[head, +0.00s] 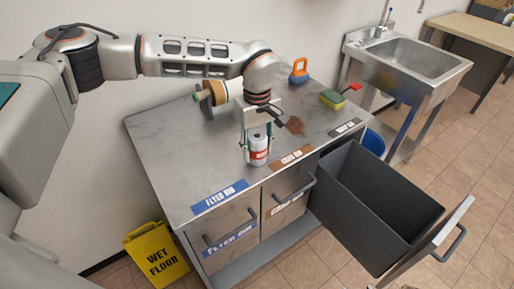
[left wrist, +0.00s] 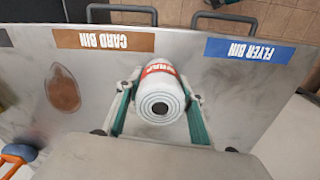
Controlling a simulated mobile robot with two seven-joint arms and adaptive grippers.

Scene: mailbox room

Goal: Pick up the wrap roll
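The wrap roll (head: 258,156) is a white cylinder with a red label. It is upright over the steel counter, between the flyer bin and card bin labels. My left gripper (head: 257,150) points down over it, one finger on each side, and appears shut on it. In the left wrist view, the wrap roll (left wrist: 160,100) is end-on between the fingertips of the left gripper (left wrist: 161,92), which seem to touch its sides. I cannot tell if its base touches the counter. My right gripper is not in view.
The counter (head: 165,150) also holds a tape dispenser (head: 212,94), an orange-and-blue object (head: 299,72), a green-yellow sponge (head: 332,99) and a brown stain (head: 295,125). A dark bin drawer (head: 365,205) stands open at the front right. A yellow wet-floor sign (head: 155,252) is at lower left.

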